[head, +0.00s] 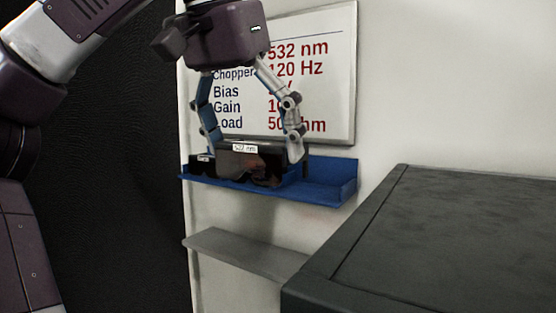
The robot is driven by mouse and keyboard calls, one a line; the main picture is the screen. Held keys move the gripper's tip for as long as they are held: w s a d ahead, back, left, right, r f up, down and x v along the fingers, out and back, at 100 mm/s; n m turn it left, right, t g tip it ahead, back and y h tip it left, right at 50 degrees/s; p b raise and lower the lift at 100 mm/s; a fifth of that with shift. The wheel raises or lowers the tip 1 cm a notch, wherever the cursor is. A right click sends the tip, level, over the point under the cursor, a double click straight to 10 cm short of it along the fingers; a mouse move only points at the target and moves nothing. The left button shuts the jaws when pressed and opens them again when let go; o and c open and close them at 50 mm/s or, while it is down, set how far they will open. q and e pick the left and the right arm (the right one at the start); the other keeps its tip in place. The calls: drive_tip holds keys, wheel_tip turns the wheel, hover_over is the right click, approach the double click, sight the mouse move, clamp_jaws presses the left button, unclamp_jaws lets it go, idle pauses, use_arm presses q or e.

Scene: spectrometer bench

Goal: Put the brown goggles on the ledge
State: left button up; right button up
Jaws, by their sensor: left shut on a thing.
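The brown goggles (250,165), with a small white label on top, are between the fingers of my left gripper (254,147). The gripper points down and is shut on them. They are in front of or over the blue ledge (332,188); I cannot tell whether they touch it. My right gripper is not in view.
A dark item with a small white label (203,157) shows at the blue ledge's left end, partly hidden. A grey shelf (245,250) below is empty. A whiteboard (335,60) hangs behind. A large dark box or cabinet (450,240) fills the lower right.

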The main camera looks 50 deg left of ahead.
use_arm(q)
drive_tip(key=shift+s, duration=0.25)
drive_tip(key=shift+w, duration=0.15)
drive_tip(key=w+a+p, duration=0.2)
drive_tip(key=w, duration=0.4)
drive_tip(key=w+a+f+p, duration=0.1)
drive_tip(key=w+a+p, duration=0.1)
drive_tip(key=w, duration=0.4)
drive_tip(key=w+a+p, duration=0.1)
drive_tip(key=w+p, duration=0.3)
drive_tip(key=w, duration=0.3)
drive_tip(key=shift+a+f, duration=0.4)
drive_tip(key=shift+s+f+p, duration=0.15)
drive_tip(key=shift+f+p, duration=0.1)
drive_tip(key=shift+f, duration=0.55)
drive_tip(key=shift+s+f+p, duration=0.15)
drive_tip(key=shift+f+p, duration=0.1)
drive_tip(key=shift+f, duration=0.5)
drive_tip(key=shift+w+f+p, duration=0.2)
drive_tip(key=shift+f+p, duration=0.35)
drive_tip(key=shift+f, duration=0.05)
drive_tip(key=shift+w+a+f, duration=0.15)
drive_tip(key=shift+f, duration=0.1)
